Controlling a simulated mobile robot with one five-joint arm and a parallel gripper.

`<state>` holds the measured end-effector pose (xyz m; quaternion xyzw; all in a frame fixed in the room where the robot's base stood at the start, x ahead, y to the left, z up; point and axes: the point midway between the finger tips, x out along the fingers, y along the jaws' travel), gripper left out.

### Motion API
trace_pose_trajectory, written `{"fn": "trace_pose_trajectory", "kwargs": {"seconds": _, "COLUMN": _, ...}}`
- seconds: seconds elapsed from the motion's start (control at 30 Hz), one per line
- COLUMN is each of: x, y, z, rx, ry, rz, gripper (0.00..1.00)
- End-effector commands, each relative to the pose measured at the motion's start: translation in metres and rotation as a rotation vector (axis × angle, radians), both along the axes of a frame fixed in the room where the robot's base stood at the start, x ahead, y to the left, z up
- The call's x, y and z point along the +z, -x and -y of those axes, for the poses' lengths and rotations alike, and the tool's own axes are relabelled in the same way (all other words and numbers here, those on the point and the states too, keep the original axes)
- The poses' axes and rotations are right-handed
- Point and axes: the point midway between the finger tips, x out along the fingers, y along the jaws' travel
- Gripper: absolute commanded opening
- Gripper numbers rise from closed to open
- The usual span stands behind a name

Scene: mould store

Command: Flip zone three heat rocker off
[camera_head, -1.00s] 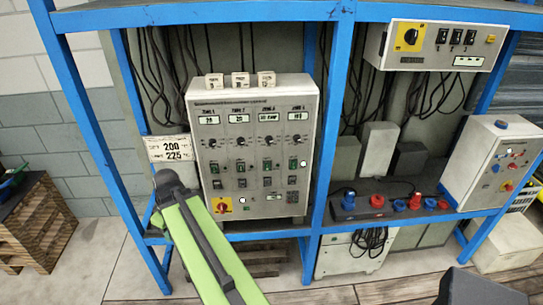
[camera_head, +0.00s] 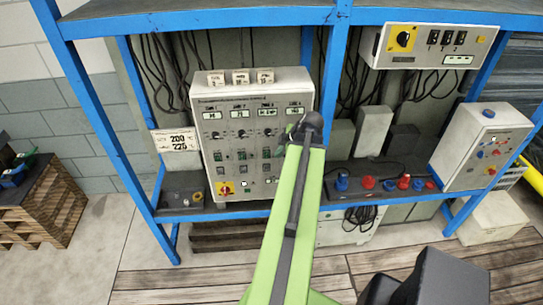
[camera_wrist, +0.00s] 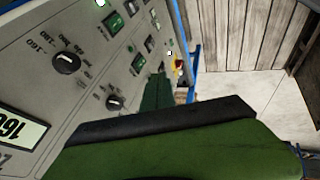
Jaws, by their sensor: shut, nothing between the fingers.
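A grey control cabinet (camera_head: 228,172) stands on the blue rack's shelf, with several zone columns of display, knob and rockers. The zone three column, third from left, has a green-lit upper rocker (camera_head: 266,154) and a darker one below. Its labels are too small to read. My green arm crosses in front of the fourth column. In the wrist view, my gripper (camera_wrist: 158,92) appears shut and empty near the cabinet face, seen past my green wrist. Knobs (camera_wrist: 66,62) and green rockers (camera_wrist: 113,23) show there. I cannot tell whether the gripper touches the panel.
A temperature card (camera_head: 175,141) hangs left of the cabinet. A red-yellow main switch (camera_head: 225,188) sits at its lower left. Red and blue sockets (camera_head: 368,182) and another grey box (camera_head: 476,150) are to the right. A blue post (camera_head: 328,70) rises beside the cabinet.

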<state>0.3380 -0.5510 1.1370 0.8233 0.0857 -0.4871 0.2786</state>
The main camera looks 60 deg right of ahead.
Motion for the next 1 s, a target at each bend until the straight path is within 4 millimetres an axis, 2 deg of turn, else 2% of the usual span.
{"fn": "trace_pose_trajectory", "kwargs": {"seconds": 0.27, "x": -0.03, "y": -0.014, "z": 0.004, "rx": 0.001, "ry": 0.0, "rz": -0.001, "gripper": 0.0}}
{"fn": "trace_pose_trajectory", "kwargs": {"seconds": 0.6, "x": -0.095, "y": -0.051, "z": 0.014, "rx": 0.001, "ry": 0.0, "rz": -0.001, "gripper": 0.0}}
{"fn": "trace_pose_trajectory", "kwargs": {"seconds": 0.8, "x": -0.097, "y": -0.07, "z": 0.041, "rx": -0.002, "ry": -0.001, "rz": -0.001, "gripper": 0.0}}
{"fn": "trace_pose_trajectory", "kwargs": {"seconds": 1.0, "x": -0.097, "y": -0.073, "z": 0.045, "rx": -0.002, "ry": -0.001, "rz": -0.001, "gripper": 0.0}}
